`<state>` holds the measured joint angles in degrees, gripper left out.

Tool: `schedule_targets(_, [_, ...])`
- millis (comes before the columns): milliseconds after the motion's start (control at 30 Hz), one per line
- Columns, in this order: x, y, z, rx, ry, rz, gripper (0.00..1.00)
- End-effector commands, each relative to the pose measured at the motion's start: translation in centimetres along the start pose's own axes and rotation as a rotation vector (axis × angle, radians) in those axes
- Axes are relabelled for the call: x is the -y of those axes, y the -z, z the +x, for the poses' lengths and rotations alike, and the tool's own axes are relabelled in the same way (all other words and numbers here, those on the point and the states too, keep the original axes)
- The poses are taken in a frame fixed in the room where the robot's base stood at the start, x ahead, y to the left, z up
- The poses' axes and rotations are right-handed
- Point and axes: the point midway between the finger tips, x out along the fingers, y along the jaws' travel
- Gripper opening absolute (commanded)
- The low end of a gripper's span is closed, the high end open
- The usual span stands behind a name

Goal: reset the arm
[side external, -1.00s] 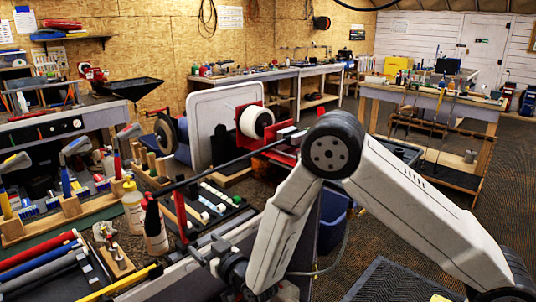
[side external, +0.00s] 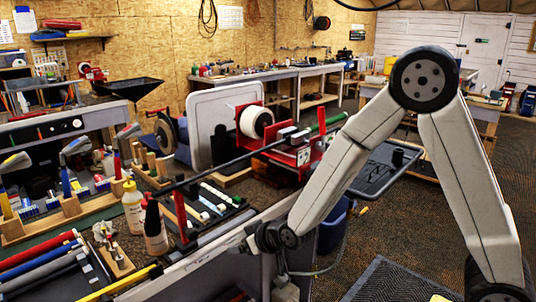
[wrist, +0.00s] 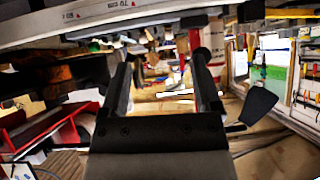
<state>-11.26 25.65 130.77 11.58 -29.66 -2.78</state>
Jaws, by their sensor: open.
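My gripper (wrist: 162,78) shows in the wrist view with its two dark fingers spread apart and nothing between them. In the side view my arm bends down from a raised elbow, and its wrist is low at the front edge of the bench; the fingers cannot be made out there. A dark club shaft (side external: 220,166) lies across the bench, running into a red vise (side external: 293,165). A green grip (side external: 331,122) is at the shaft's far right end, beyond the vise and apart from my gripper.
A white tape roll (side external: 256,122) stands behind the vise. A dark tray (side external: 377,172) sits right of it, partly behind my arm. Bottles (side external: 154,228) and a parts mat (side external: 222,203) are left of my wrist. A blue bin (side external: 333,228) stands below. Carpet at right is open.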

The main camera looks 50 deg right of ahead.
Motion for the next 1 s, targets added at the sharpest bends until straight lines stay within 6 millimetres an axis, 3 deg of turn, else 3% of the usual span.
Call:
schedule_targets(600, [-5.8, -8.2, -12.6, 0.580, -0.042, 0.009, 0.81])
schedule_targets(800, [-6.5, -9.7, -15.0, 0.675, -0.056, 0.011, 0.81])
schedule_targets(1000, [-6.7, -10.0, -15.4, 0.694, -0.059, 0.012, 0.81])
